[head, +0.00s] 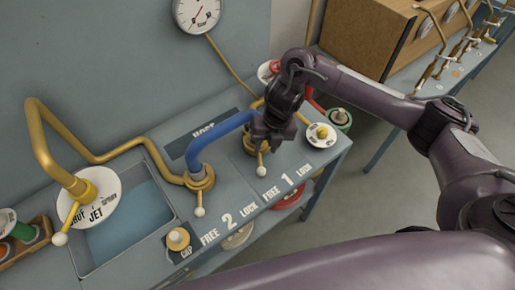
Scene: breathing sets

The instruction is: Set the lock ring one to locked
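Lock ring one (249,146) is a brass ring on the blue-grey bench, behind the printed label "FREE 1 LOCK" (285,182). Its short lever with a pale ball knob (262,172) points toward the front edge, nearer the word FREE than LOCK. My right gripper (267,138) is dark and points down right over the ring. It hides part of the ring and the end of the blue hose (222,130). I cannot tell whether its fingers touch the ring or how far apart they are. My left gripper is not in view.
A second brass ring (201,181) with a ball-knob lever stands left, by "FREE 2 LOCK". A brass pipe (110,153) runs to a white disc (92,205) above a sunken basin (120,235). A capped yellow knob (322,131) stands right of my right gripper. A gauge (197,12) hangs behind.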

